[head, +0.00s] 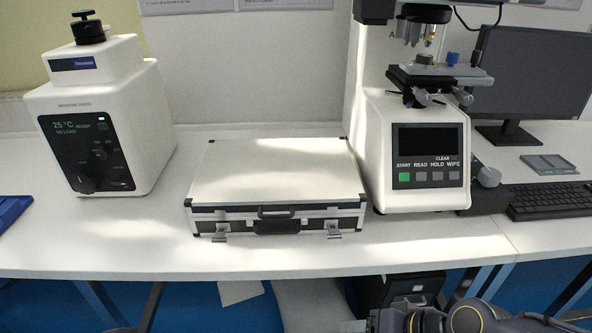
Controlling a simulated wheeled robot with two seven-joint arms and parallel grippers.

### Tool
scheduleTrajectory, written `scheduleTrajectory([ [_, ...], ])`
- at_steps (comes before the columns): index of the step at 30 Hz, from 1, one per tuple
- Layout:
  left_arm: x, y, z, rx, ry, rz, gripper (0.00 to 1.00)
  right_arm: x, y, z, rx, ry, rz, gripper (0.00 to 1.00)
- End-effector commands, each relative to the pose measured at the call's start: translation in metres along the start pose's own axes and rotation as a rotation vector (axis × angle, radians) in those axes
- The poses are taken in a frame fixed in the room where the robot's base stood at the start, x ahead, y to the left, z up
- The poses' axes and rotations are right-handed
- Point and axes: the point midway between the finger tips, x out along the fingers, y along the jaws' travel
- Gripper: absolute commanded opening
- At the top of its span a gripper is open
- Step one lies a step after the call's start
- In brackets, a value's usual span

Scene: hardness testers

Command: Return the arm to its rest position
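My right arm (465,317) shows at the bottom right edge, low in front of the table's front edge. Its dark links carry orange-ringed joints. Its left end is cut off by the frame's bottom, so I cannot make out the fingers or whether they hold anything. My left arm and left gripper are out of view.
A closed silver-and-black case (275,185) lies mid-table (90,245). A white mounting press (100,120) stands left, a hardness tester (415,150) right, then a monitor (530,75) and keyboard (555,198). A blue object (12,210) sits at far left. The front strip is clear.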

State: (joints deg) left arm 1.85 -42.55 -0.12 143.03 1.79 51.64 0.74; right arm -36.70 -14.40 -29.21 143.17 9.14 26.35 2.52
Motion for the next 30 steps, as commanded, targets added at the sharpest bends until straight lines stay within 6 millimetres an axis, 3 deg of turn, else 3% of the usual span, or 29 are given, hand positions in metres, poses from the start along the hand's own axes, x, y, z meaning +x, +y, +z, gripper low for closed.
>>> scheduleTrajectory([
  [1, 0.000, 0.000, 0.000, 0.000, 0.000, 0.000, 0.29, -0.017, 0.004, -0.002, 0.006, 0.027, -0.008, 0.62],
  [6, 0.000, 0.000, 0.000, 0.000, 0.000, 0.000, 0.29, -0.053, 0.015, 0.006, -0.022, 0.066, 0.029, 0.62],
  [17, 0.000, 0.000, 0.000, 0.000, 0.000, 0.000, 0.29, -0.100, 0.038, 0.029, -0.046, 0.125, 0.216, 0.62],
  [30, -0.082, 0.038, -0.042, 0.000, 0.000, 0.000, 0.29, -0.176, -0.019, 0.000, -0.050, 0.119, 0.220, 0.62],
])
